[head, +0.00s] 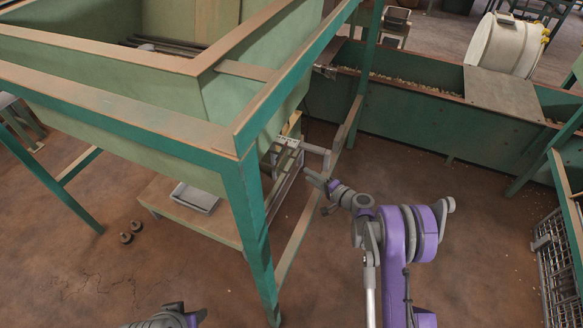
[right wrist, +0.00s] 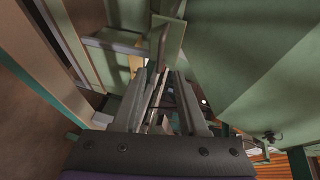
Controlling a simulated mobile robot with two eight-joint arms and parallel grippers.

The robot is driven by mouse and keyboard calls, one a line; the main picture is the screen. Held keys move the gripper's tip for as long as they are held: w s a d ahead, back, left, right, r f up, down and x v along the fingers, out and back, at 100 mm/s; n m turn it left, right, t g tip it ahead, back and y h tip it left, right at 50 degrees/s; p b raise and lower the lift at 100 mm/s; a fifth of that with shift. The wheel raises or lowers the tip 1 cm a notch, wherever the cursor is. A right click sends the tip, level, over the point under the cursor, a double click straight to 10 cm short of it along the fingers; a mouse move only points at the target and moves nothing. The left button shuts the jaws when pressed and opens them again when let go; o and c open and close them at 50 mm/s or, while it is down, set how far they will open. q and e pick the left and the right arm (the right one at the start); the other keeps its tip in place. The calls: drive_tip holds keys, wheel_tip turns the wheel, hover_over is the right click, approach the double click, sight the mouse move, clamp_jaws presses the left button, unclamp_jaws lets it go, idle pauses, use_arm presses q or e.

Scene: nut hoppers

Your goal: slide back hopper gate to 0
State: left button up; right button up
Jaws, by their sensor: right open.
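A green hopper (head: 228,115) with a wooden rim stands in a teal frame. On its lower right side is a slide gate assembly (head: 285,152) with a pale strip and a grey bar handle (head: 316,149). My right gripper (head: 309,174) is just below and right of the handle, pointing at the assembly. In the right wrist view its open fingers (right wrist: 158,84) point at an upright plate (right wrist: 166,42) of the assembly; whether they touch it I cannot tell. The scale reading is too small to make out. My left gripper (head: 165,318) shows only partly at the bottom edge.
The teal frame leg (head: 250,220) stands left of my right arm. A white tray (head: 195,197) sits on a low shelf under the hopper. A long green trough (head: 420,108) runs behind, and a wire crate (head: 556,262) is at right. The floor between is clear.

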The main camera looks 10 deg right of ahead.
sight(293, 166)
drive_tip(key=b+x, duration=0.1)
drive_tip(key=x, duration=0.8)
drive_tip(key=shift+w+a, duration=0.1)
drive_tip(key=shift+w, duration=0.05)
drive_tip(key=shift+c, duration=0.2)
clamp_jaws()
idle(0.8)
drive_tip(key=shift+a, duration=0.1)
